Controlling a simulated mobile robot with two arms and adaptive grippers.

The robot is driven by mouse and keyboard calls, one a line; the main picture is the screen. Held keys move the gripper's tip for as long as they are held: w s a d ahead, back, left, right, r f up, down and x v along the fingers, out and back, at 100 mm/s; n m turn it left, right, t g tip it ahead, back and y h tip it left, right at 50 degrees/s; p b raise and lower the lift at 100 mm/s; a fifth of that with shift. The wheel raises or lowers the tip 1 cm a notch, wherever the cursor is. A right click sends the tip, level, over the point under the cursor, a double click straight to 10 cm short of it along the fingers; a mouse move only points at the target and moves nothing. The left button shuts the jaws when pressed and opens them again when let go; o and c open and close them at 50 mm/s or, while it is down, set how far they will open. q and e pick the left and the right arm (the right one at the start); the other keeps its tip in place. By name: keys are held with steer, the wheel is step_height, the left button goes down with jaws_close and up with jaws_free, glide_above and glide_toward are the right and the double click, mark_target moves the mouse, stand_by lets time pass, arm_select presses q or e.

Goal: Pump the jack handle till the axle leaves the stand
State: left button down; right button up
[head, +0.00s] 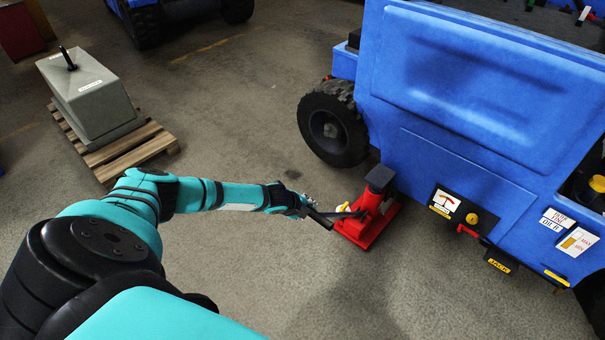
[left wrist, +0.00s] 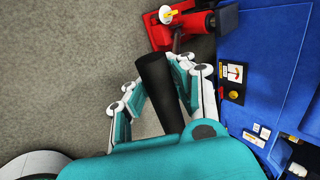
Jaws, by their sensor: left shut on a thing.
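The red jack (head: 368,226) stands on the floor at the near side of the blue vehicle (head: 470,110). A dark block (head: 380,178) tops it, close to the vehicle's lower edge. My left gripper (head: 308,208) is shut on the jack's black handle (head: 328,215), left of the jack. In the left wrist view the handle (left wrist: 158,82) runs between the fingers (left wrist: 160,90) towards the red jack body (left wrist: 170,35). A white disc with a yellow part (left wrist: 168,14) sits on the jack. The axle and any stand under it are hidden or cannot be made out.
A black wheel (head: 333,128) is behind the jack. The vehicle's side carries a gauge plate (head: 446,204), a yellow JACK label (head: 498,266) and white cards (head: 578,242). A grey weight block (head: 90,92) sits on a wooden pallet (head: 128,150) at left. The floor between is clear.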

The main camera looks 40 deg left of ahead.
arm_select(q)
steer(key=shift+s+a+f+t, duration=0.2)
steer(key=shift+s+f+t, duration=0.2)
steer(key=shift+s+f, duration=1)
steer(key=shift+s, duration=0.1)
arm_select(e)
steer(key=shift+w+r, duration=0.1)
